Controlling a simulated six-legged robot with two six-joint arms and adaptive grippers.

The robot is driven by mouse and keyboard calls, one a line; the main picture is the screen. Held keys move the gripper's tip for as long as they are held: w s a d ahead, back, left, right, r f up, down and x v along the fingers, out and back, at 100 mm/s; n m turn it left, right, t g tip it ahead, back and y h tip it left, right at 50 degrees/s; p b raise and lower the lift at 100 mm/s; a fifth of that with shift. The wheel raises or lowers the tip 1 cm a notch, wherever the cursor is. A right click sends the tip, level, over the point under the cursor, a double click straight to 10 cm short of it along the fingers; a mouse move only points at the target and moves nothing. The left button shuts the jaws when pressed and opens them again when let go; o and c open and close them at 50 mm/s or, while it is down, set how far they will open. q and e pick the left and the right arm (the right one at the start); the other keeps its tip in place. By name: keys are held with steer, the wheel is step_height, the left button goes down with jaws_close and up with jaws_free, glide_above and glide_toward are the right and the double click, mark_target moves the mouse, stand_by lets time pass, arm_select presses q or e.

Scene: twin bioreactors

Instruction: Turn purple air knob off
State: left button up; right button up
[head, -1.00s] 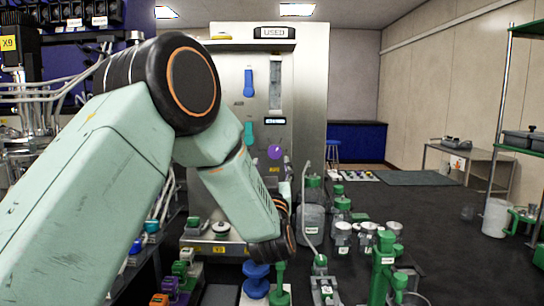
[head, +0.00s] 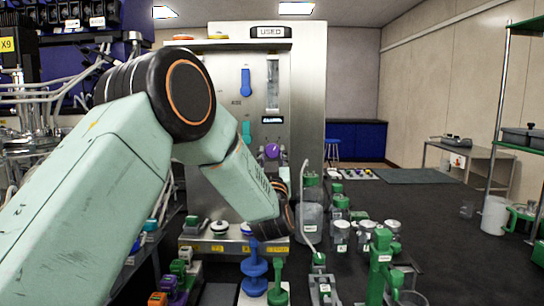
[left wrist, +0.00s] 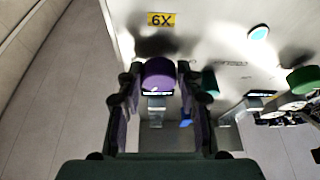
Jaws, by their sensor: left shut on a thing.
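The purple air knob (head: 272,151) is on the front of the tall metal cabinet (head: 215,95), below a small dark display. In the left wrist view the purple knob (left wrist: 159,74) sits between the two fingers of my left gripper (left wrist: 158,84), which is shut on it. In the head view my left arm comes in from the left and bends at the wrist in front of the cabinet, below the knob; its fingers are mostly hidden there. How far the knob is turned is not clear. My right gripper is not in view.
A blue handle (head: 246,83) and a teal knob (head: 246,130) are on the same cabinet front. Green-topped vessels (head: 311,208) and jars stand to the right of my wrist. A blue stacked part (head: 254,268) stands below it. Dark floor is open further right.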

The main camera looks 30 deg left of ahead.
arm_select(q)
steer(key=c, duration=0.6)
